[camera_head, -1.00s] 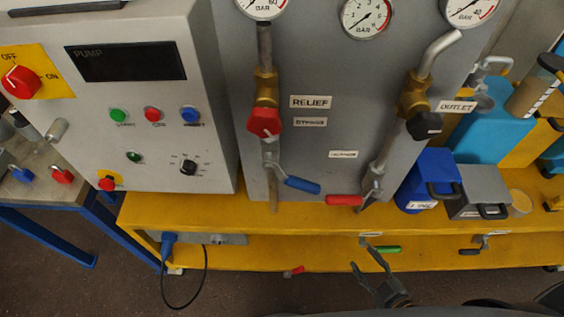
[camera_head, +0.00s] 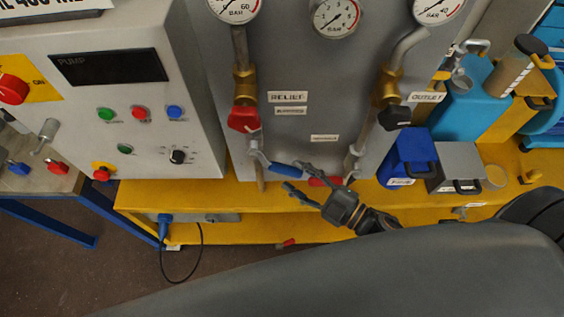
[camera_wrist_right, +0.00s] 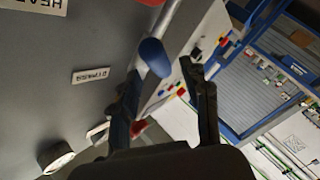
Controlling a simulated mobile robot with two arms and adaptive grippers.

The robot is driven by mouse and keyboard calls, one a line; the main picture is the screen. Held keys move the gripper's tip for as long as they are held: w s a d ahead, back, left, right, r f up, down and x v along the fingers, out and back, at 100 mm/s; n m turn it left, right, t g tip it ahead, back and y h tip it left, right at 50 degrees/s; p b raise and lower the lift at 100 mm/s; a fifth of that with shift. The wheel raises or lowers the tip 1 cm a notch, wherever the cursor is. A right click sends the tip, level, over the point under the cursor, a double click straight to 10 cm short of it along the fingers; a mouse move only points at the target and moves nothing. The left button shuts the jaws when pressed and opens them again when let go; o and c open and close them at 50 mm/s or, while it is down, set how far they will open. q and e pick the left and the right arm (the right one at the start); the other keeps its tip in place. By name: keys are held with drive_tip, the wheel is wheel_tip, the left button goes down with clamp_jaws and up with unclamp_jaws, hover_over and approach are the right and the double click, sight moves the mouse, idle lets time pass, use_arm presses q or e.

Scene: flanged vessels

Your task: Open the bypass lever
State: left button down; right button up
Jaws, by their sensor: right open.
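The blue-handled lever (camera_head: 288,171) sits low on the left pipe of the grey panel, its handle slanting down to the right. A small label (camera_head: 289,111) above it reads BYPASS in the wrist view (camera_wrist_right: 91,75). My right gripper (camera_head: 294,177) is open, its fingertips beside the blue handle. In the right wrist view the handle's rounded blue end (camera_wrist_right: 154,57) appears between the spread fingers; I cannot tell whether they touch it. A red lever (camera_head: 326,181) on the right pipe is partly hidden behind my right gripper. My left gripper is not in view.
A red valve knob (camera_head: 243,118) is above the blue lever, and a black knob (camera_head: 395,117) is on the right pipe. A blue box (camera_head: 405,158) and grey box (camera_head: 458,165) stand right on the yellow bench (camera_head: 150,196). The control cabinet (camera_head: 75,130) is left.

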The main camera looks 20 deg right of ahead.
sight(289, 173)
drive_tip(key=shift+p+x, duration=0.45)
drive_tip(key=shift+x, duration=1.95)
clamp_jaws()
